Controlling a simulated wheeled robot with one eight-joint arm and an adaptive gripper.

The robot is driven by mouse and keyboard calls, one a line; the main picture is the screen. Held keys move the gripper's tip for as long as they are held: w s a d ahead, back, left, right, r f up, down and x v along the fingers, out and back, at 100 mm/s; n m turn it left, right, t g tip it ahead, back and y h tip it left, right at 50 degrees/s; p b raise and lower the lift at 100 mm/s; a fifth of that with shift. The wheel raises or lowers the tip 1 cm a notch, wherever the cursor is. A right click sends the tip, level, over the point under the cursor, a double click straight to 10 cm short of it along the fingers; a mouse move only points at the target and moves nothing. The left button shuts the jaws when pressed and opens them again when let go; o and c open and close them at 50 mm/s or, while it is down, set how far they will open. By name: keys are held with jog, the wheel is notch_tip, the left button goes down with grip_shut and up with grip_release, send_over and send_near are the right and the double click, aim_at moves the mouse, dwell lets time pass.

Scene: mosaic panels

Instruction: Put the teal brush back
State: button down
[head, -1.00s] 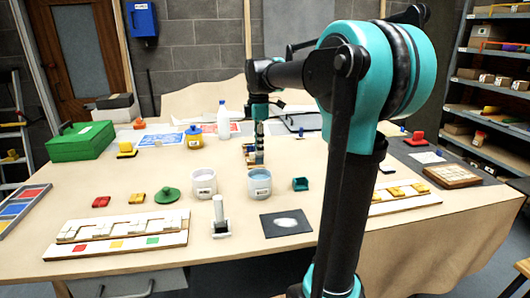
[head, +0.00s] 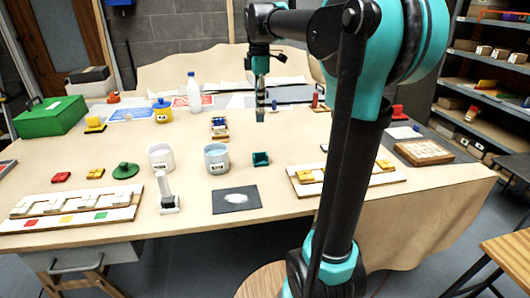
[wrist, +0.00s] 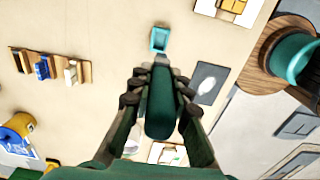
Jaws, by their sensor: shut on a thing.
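My gripper (head: 261,84) is shut on the teal brush (wrist: 161,108) and holds it above the table, right of the wooden rack (head: 219,133). The rack shows blue and white pieces in the wrist view (wrist: 53,68).
Two jars, one white (head: 160,157) and one with blue contents (head: 217,160), stand near a black mat with a white smear (head: 236,200). Mosaic panels lie at left (head: 70,208) and right (head: 345,178). A white bottle (head: 194,92) stands behind. Bare table surrounds the rack.

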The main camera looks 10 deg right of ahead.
aim_at(260, 114)
notch_tip(260, 114, down, 17)
jog(key=shift+r, duration=0.1)
dwell(0.3)
jog(key=c, duration=1.9)
grip_release()
jog(key=o, duration=0.5)
jog(key=shift+c, duration=0.2)
notch_tip(260, 114, up, 12)
jog(key=shift+r, duration=0.1)
